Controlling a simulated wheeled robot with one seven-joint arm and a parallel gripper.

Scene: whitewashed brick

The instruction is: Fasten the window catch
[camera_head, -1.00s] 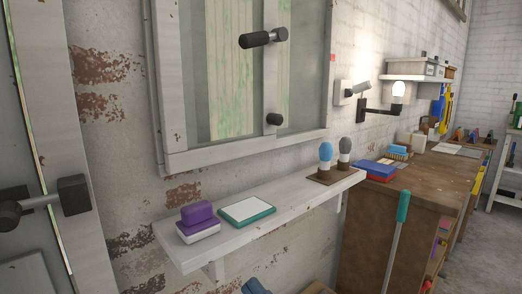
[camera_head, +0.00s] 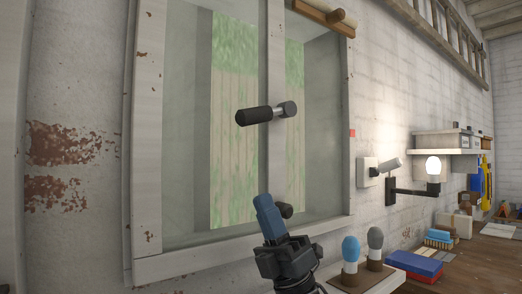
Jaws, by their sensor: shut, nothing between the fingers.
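The window (camera_head: 145,120) has a pale wooden frame and an upright middle bar. The catch (camera_head: 265,113) is on that bar, with a black grip pointing left, about level, and a dark end at the right. A small dark knob (camera_head: 285,210) sits lower on the bar, partly behind my gripper. My gripper (camera_head: 263,203) has blue fingers pointing up, shut and empty. It is below the catch and apart from it in the picture. I cannot tell its distance from the window.
A shelf (camera_head: 392,274) below the window holds a blue-topped bulb (camera_head: 351,248) and a grey-topped one (camera_head: 375,240), right of my gripper. A lit wall lamp (camera_head: 433,167) and a grey switch lever (camera_head: 388,164) stick out at right. A wooden rail (camera_head: 322,16) tops the window.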

